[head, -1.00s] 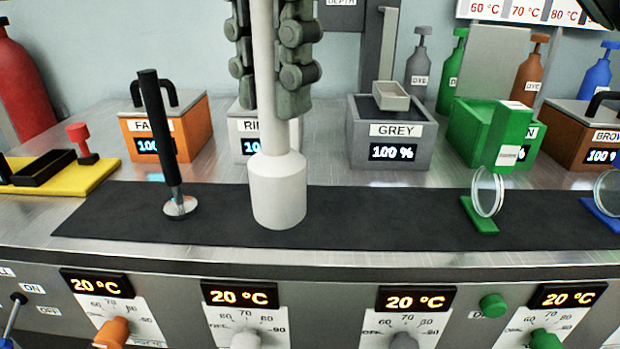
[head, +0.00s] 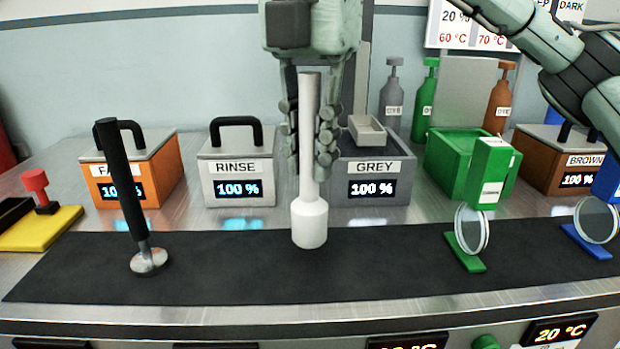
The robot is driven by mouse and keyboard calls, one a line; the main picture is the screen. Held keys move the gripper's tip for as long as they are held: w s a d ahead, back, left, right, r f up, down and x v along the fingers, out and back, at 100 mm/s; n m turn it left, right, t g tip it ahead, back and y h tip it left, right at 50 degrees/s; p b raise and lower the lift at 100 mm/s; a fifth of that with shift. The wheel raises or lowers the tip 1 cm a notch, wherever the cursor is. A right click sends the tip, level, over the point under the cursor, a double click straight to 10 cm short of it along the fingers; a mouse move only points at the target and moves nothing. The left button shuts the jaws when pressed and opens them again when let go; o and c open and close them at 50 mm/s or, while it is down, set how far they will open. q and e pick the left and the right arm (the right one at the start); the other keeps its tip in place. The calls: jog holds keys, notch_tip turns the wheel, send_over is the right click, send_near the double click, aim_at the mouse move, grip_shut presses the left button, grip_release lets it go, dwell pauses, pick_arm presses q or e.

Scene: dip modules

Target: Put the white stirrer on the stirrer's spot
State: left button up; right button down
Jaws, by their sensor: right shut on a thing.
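The white stirrer (head: 310,222), with a thin rod and a wide cylindrical foot, is upright in my right gripper (head: 312,135). The gripper is shut on the rod from above. The foot shows in front of the gap between the rinse and grey boxes, over the back part of the black mat (head: 380,270). I cannot tell whether it touches the mat. No marked stirrer's spot can be made out. My left gripper is not in view.
A black-handled tool (head: 132,200) stands tilted on the mat at left. The rinse box (head: 237,188) and grey box (head: 372,212) stand behind. Green (head: 468,240) and blue (head: 595,225) round glass stands are at right. The mat between the tool and green stand is otherwise clear.

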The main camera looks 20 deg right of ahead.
aim_at(310, 71)
notch_tip(310, 71, down, 4)
jog(key=shift+r, duration=0.1)
jog(key=c, duration=1.8)
grip_release()
jog(key=o, duration=0.4)
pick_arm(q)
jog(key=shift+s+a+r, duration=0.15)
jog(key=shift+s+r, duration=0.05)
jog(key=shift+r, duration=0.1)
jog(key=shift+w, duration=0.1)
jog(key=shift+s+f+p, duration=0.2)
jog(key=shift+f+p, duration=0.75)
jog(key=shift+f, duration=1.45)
pick_arm(e)
jog(key=shift+r, duration=6)
